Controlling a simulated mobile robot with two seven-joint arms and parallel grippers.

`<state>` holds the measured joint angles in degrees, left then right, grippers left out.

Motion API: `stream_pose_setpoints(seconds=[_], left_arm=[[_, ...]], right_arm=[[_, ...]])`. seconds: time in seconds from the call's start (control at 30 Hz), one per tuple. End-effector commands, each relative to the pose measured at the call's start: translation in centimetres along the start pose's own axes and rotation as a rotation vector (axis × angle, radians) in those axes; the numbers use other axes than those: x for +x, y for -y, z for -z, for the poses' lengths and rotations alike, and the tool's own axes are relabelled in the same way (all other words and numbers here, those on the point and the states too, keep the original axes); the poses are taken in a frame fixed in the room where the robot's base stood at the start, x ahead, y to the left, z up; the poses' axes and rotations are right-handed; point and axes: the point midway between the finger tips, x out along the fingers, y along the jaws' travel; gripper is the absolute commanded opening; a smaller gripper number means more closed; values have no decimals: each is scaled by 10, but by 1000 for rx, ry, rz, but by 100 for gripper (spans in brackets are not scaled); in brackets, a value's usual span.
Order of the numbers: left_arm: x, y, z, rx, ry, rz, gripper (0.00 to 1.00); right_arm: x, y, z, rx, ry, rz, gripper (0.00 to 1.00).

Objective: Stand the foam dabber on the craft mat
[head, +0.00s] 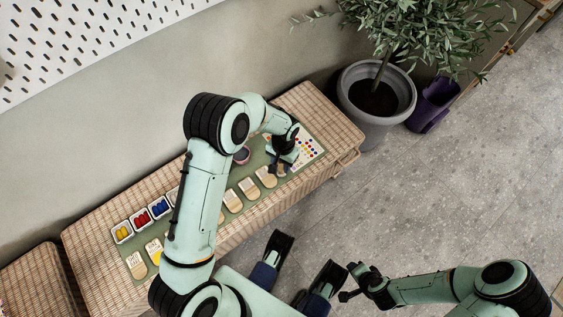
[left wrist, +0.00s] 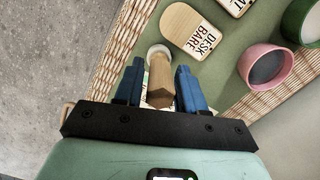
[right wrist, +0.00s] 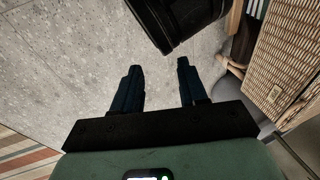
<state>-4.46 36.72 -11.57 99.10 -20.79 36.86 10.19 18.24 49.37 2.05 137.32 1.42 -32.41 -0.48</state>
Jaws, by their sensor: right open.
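The foam dabber (left wrist: 160,78), a wooden handle with a round white foam end, shows between the fingers of my left gripper (left wrist: 158,70) in the left wrist view. The fingers stand apart on either side of it; whether they touch it I cannot tell. Its foam end points away from the camera. In the head view my left gripper (head: 280,160) is low over the right part of the green craft mat (head: 262,162) and hides the dabber. My right gripper (right wrist: 158,75) is open and empty above the floor.
Paint trays (head: 141,219), several tags and a dotted card (head: 310,148) lie along the woven bench (head: 85,238). A potted plant (head: 375,100) stands beyond its right end.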

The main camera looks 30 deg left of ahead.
Motion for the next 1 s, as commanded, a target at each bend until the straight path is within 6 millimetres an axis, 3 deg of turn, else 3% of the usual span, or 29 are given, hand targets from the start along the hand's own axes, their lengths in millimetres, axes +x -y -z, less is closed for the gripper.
stream_pose_setpoints(seconds=[0.3,0.43,0.8,1.0], left_arm=[[-1,0,0,0,0,0,51],[-11,0,0,0,-3,0,51],[-88,0,0,0,-6,0,51],[-116,0,0,1,-2,0,51]], right_arm=[[-1,0,-1,0,3,0,43],[-5,2,-6,-1,18,1,43],[-30,10,-35,-9,107,7,43],[-38,12,-46,-11,141,8,43]])
